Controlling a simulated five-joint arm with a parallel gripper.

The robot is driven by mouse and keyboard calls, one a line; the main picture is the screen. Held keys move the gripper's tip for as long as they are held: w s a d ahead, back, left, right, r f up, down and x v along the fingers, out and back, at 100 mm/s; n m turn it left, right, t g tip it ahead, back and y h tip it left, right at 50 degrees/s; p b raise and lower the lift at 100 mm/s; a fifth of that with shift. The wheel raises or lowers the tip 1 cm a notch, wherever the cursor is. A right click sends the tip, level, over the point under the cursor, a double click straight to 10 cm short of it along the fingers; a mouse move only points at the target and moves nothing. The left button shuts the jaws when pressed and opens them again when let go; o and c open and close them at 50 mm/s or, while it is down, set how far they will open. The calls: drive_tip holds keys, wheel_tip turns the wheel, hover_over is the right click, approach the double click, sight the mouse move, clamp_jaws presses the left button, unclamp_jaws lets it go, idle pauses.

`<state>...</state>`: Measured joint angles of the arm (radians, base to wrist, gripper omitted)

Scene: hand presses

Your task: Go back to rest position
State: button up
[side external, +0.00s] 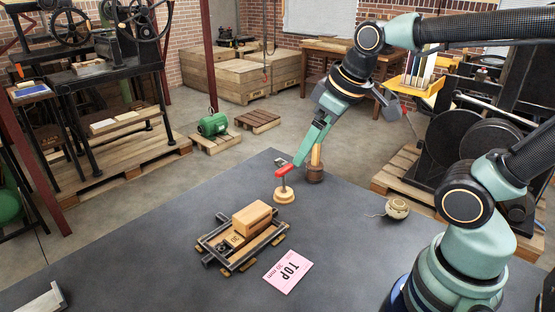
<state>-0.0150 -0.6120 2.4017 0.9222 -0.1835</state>
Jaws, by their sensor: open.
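My gripper (348,135) is in the air over the far part of the dark grey table (150,280). Its jaws are spread wide and I see nothing between them. The long teal jaw points down and left. Its tip overlaps in the picture with a red-handled piece (285,171) above a round wooden base (285,195). I cannot tell whether they touch.
A wooden-handled brown tool (315,173) stands behind the teal jaw. A dark frame (212,247) holding wooden blocks (252,218) and a pink TOP card (287,270) lie nearer. A ball of twine (397,209) sits right. The table's left front is mostly clear.

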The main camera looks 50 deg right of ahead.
drive_tip(key=shift+s+d+f+m+t, duration=0.1)
drive_tip(key=shift+s+d+m+t, duration=0.05)
drive_tip(key=shift+s+m, duration=0.35)
drive_tip(key=shift+s+d+f+m+t, duration=0.15)
drive_tip(key=shift+s+m, duration=0.15)
drive_tip(key=shift+m, duration=0.3)
